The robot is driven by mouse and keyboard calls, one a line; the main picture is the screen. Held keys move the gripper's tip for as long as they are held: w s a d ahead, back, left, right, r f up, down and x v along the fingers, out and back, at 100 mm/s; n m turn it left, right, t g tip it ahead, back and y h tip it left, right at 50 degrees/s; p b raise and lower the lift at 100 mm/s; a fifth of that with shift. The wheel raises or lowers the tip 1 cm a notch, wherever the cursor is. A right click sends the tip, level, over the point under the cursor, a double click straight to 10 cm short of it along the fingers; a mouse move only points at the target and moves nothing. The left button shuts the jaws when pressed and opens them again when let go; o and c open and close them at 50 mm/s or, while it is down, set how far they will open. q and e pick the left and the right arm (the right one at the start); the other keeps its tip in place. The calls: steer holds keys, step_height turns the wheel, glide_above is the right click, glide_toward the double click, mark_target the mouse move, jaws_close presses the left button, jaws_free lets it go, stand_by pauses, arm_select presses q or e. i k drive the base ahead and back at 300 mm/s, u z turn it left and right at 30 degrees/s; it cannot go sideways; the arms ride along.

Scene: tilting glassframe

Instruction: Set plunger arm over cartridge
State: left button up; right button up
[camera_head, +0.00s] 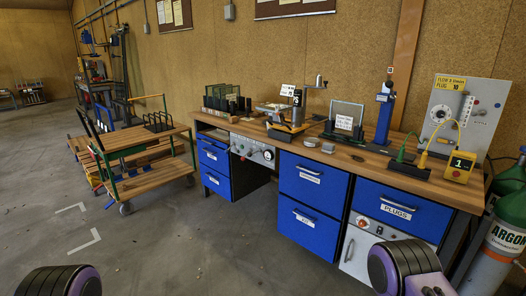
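No part can be clearly made out as the plunger arm or the cartridge; they are too small to tell at this distance. A grey and yellow machine (287,118) stands near the middle of the workbench, with a raised crank handle (318,82) just to its right. A blue upright post (384,117) stands on the bench further right. Parts of my two arms, black and purple, show at the bottom left and bottom right, well short of the bench. The fingertips of neither gripper show.
The long wooden workbench (352,155) has blue drawers below. Racks, a panel with a dial (463,115) and a yellow box (459,166) stand on it. A gas cylinder (503,240) is at the right edge. A wooden cart (155,178) stands left. The floor in front is free.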

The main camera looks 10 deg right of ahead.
mark_target(318, 80)
steer(key=z, duration=0.3)
steer(key=i, duration=0.8)
steer(key=z, duration=0.3)
steer(key=k, duration=0.5)
steer(key=u, duration=0.75)
steer(key=i, duration=1.95)
steer(key=z, duration=0.65)
